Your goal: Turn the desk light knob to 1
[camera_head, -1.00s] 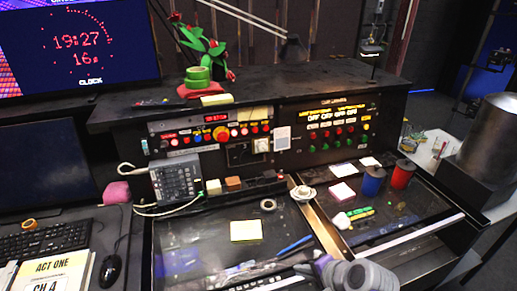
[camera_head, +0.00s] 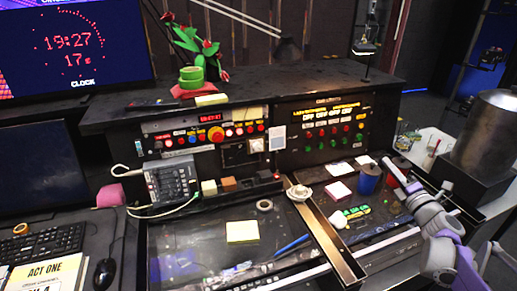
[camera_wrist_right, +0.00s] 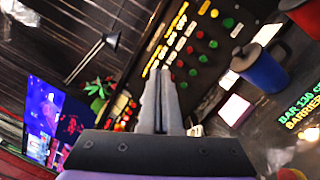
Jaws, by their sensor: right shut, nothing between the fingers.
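My left gripper is not in view.
The right panel (camera_head: 325,130) stands above the desk. A mixer (camera_head: 167,183) is at the left, and a metal cylinder (camera_head: 490,140) is at the far right.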

